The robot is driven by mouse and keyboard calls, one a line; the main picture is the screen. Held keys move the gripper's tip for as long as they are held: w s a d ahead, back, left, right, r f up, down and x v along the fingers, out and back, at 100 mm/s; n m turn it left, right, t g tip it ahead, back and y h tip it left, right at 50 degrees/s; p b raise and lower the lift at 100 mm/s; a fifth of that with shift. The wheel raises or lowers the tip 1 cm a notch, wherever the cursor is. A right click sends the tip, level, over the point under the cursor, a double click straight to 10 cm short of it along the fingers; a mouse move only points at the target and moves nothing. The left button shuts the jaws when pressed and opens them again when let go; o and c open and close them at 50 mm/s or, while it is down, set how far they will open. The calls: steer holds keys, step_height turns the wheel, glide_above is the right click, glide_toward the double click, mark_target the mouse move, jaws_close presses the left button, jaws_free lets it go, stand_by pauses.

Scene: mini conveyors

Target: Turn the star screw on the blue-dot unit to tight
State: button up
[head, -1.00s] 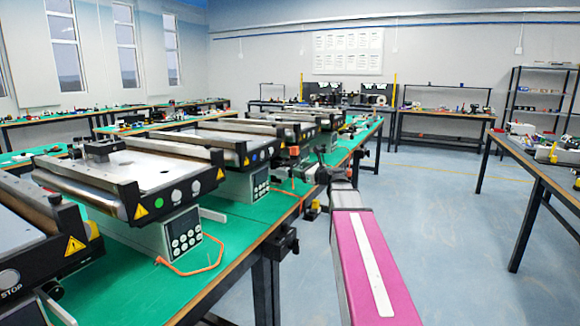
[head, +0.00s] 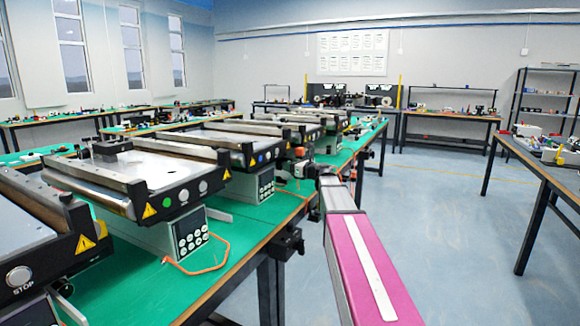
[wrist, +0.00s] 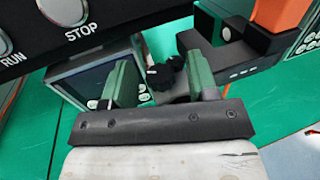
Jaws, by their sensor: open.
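In the wrist view my gripper (wrist: 163,76) is open, with one green finger on the left and one on the right. A dark lobed knob, which looks like the star screw (wrist: 171,70), shows between the fingers. Whether they touch it I cannot tell; its marks are not readable. The blue-dot unit (head: 236,162) is a mini conveyor in the row on the green bench in the head view, with a small blue dot on its front end. In the head view my arm reaches toward the bench edge; the gripper is too small there to make out.
A black panel with RUN and STOP buttons (wrist: 84,35) hangs close above the left finger. Other conveyors (head: 150,180) stand in a row on the green bench (head: 240,228). An orange cable (head: 200,270) lies near its edge. The floor (head: 450,220) to the right is clear.

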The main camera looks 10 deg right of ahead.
steer(key=shift+w+a, duration=0.25)
steer(key=shift+w, duration=0.1)
steer(key=c, duration=0.9)
steer(key=m+t+h, duration=0.2)
steer(key=h, duration=0.1)
steer(key=shift+s+a+m, duration=0.1)
steer(key=shift+m, duration=0.2)
steer(key=shift+m+t+h, duration=0.8)
steer(key=shift+m+h, duration=0.8)
steer(key=shift+h, duration=1.3)
